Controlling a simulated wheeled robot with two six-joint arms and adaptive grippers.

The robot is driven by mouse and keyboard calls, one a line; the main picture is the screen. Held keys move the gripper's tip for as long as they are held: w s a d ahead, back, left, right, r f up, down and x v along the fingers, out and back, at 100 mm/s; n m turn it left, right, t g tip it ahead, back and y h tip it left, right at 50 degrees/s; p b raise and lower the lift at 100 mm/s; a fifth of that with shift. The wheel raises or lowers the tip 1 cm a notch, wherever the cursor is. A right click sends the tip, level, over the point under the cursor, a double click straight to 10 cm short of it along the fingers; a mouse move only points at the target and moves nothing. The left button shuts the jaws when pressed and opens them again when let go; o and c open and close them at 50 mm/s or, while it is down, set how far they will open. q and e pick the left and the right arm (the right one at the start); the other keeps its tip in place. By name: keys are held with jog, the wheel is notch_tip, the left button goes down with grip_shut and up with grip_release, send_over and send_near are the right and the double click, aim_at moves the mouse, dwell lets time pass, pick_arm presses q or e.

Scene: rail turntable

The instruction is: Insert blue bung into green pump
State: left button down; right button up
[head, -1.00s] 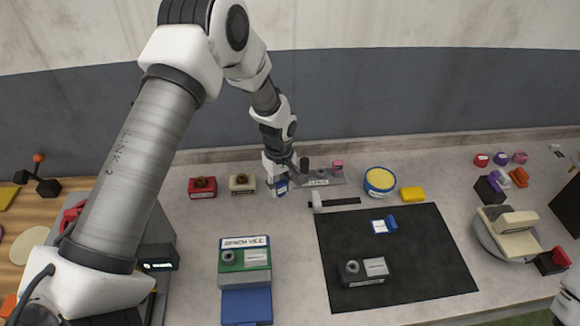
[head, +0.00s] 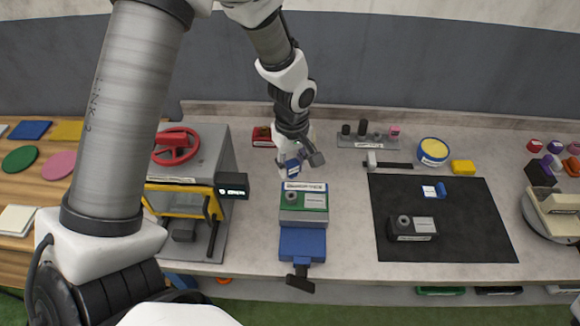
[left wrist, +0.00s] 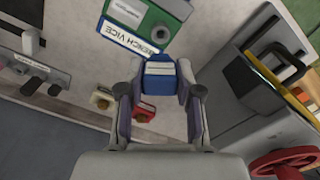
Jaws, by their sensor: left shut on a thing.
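The green pump (head: 315,217) sits in the blue bench vice (head: 303,244). A dark round port shows on its top left. The pump also shows at the top of the left wrist view (left wrist: 172,7). My left gripper (head: 291,166) is shut on the blue bung (head: 293,171), a blue piece with a white label. It holds the bung just behind the vice, apart from the pump in the picture. In the left wrist view the bung (left wrist: 159,82) sits between the fingertips, and its far end is hidden. My right gripper is not in view.
A press with a yellow frame (head: 184,188) stands close left of the vice. A red block (head: 262,135) stands behind my left gripper, and a grey rack (head: 356,143) with pegs is at the back. A black mat (head: 470,235) with a dark pump (head: 412,229) lies right.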

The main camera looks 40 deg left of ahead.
aim_at(292, 164)
pick_arm(q)
jog(key=shift+s+f+b, duration=0.15)
jog(key=shift+f+b, duration=0.55)
jog(key=shift+f, duration=0.1)
notch_tip(292, 164, down, 3)
jog(key=shift+f+b, duration=0.1)
jog(key=shift+b, duration=1.1)
jog(key=shift+f+b, duration=0.4)
jog(key=shift+f, duration=0.1)
jog(key=shift+f+b, duration=1.4)
jog(key=shift+f, duration=0.25)
jog(key=c, duration=0.7)
grip_release()
notch_tip(292, 164, up, 12)
jog(key=shift+r, duration=0.1)
